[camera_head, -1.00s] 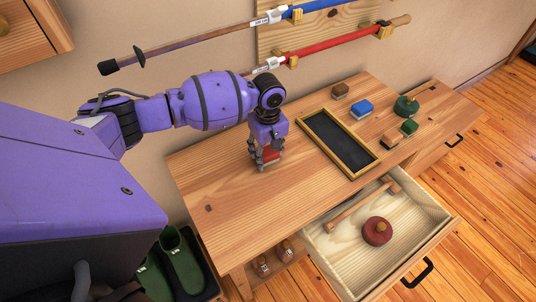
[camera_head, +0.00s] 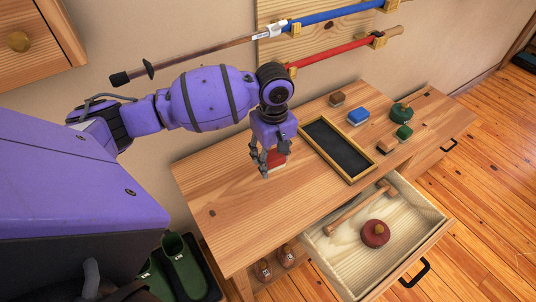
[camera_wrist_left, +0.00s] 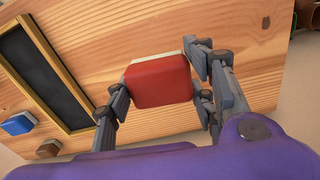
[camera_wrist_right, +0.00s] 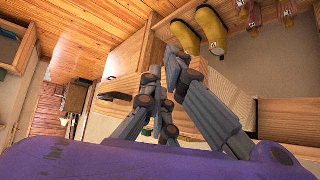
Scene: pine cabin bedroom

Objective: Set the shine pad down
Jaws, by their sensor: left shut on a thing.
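A red pad (camera_head: 277,159) with a pale underside is between the fingers of my left gripper (camera_head: 266,165), low over the bench top (camera_head: 230,205), left of a black framed tray (camera_head: 338,150). In the left wrist view the red pad (camera_wrist_left: 160,82) sits between the fingers of the left gripper (camera_wrist_left: 155,75), which is shut on it. Whether the pad touches the wood cannot be told. My right gripper (camera_wrist_right: 164,66) shows only in its own wrist view, with its fingertips close together and nothing seen between them.
Brown (camera_head: 337,99), blue (camera_head: 358,117), tan (camera_head: 388,144) and green (camera_head: 404,131) blocks and a green round tin (camera_head: 401,111) lie beyond the tray. An open drawer (camera_head: 410,205) holds a wooden-handled tool (camera_head: 358,207) and a red round tin (camera_head: 375,233). The bench's near left part is clear.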

